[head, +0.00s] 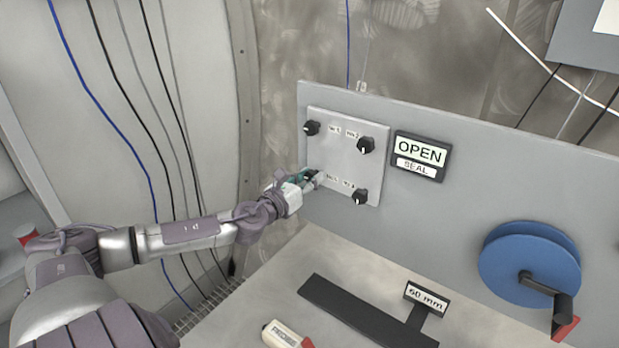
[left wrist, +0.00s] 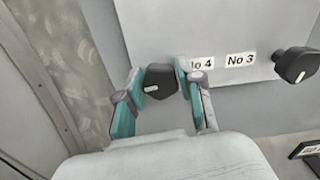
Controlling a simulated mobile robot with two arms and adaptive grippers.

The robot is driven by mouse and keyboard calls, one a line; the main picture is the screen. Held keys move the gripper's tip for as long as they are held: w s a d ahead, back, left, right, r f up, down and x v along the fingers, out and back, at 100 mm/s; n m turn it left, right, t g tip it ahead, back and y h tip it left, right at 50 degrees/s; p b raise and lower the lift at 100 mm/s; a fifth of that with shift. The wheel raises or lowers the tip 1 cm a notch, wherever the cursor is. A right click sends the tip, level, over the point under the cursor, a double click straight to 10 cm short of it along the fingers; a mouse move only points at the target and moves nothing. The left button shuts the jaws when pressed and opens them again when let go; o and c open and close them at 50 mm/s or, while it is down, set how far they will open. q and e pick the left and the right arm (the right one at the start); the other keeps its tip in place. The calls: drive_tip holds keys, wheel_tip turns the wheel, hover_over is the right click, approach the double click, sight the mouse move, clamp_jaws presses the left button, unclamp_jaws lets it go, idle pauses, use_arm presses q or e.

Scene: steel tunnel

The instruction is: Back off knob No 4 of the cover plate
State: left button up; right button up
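The pale cover plate (head: 338,150) is on the upright grey panel, with dark knobs at its corners. Knob No 4 (left wrist: 160,82) is at the lower left; in the head view my left gripper hides most of it. In the left wrist view its white mark points to the lower left, and the No 4 label (left wrist: 202,64) is beside it. My left gripper (head: 311,176) has its teal fingers on either side of knob No 4, close against it; it also shows in the left wrist view (left wrist: 160,84). My right gripper is not in view.
Knob No 3 (head: 360,196) is at the plate's lower right, with two more knobs above. An OPEN/SEAL sign (head: 420,155) and a blue reel (head: 528,262) are to the right. Below are a black T-shaped gauge (head: 365,312) and a red-and-cream object (head: 285,335).

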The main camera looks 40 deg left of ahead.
use_arm(q)
drive_tip(key=c, duration=0.4)
drive_tip(key=shift+n, duration=0.4)
drive_tip(key=n, duration=0.2)
drive_tip(key=shift+n+p, duration=0.35)
drive_tip(key=shift+n, duration=0.05)
drive_tip(key=n+p, duration=0.1)
drive_tip(key=n, duration=0.3)
drive_tip(key=shift+r+n, duration=0.1)
drive_tip(key=shift+n, duration=0.2)
drive_tip(key=n+p, duration=0.2)
drive_tip(key=n, duration=0.2)
drive_tip(key=shift+n+p, duration=1)
drive_tip(key=shift+n, duration=1.8)
